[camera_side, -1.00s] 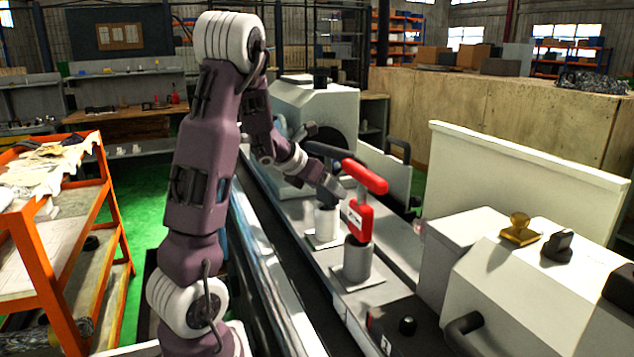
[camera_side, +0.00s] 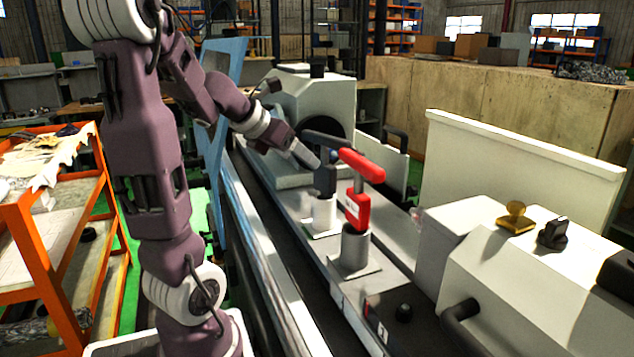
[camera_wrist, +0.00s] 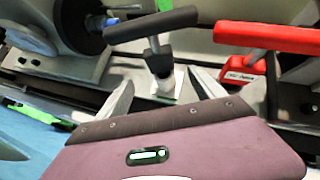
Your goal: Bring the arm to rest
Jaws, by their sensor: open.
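My gripper (camera_side: 304,156) is open and empty. In the side view it points down and right at the black-handled lock (camera_side: 325,175), just left of it. In the wrist view its two fingers (camera_wrist: 162,84) are spread apart. The black lock (camera_wrist: 158,60) stands on its pale post, seen beyond and between the fingertips. It looks apart from the fingers, though the side view overlaps them. My elbow is bent, with the upper arm raised at the left of the side view.
A red-handled lock (camera_side: 357,190) stands on a grey post right of the black one. The grinder's wheel-side housing (camera_side: 300,110) is behind. A white guard panel (camera_side: 520,180) stands at right. An orange shelf (camera_side: 90,235) is at left. A blue panel (camera_side: 216,150) stands behind my arm.

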